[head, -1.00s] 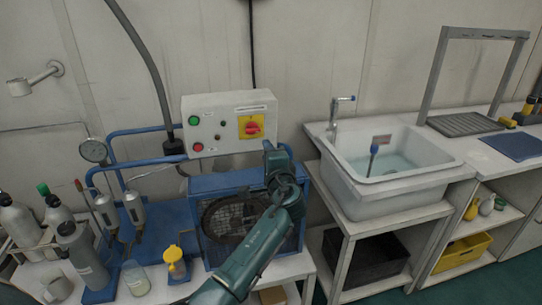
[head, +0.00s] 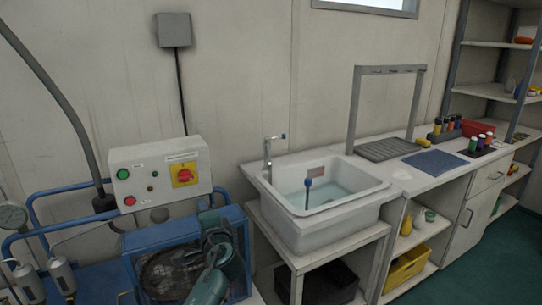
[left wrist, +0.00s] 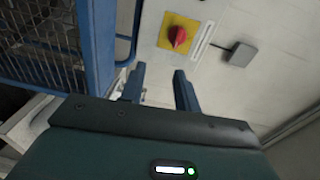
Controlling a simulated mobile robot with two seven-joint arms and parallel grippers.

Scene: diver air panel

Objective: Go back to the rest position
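My left gripper (head: 208,214) is low in the head view, in front of the blue caged compressor unit (head: 160,238) and below the grey control box (head: 160,170). The left wrist view shows its two fingers (left wrist: 159,76) apart with nothing between them. The box's red knob (head: 184,175) on a yellow plate lies beyond the fingertips in the left wrist view (left wrist: 178,37), with a gap between. My right gripper is in neither view.
A white sink (head: 325,205) with a tap stands right of the compressor. A blue mat (head: 435,161) and a drain rack (head: 388,149) lie on the counter beyond. Shelves (head: 490,92) stand at the far right. Gauges and cylinders are at the left edge. Green floor shows at lower right.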

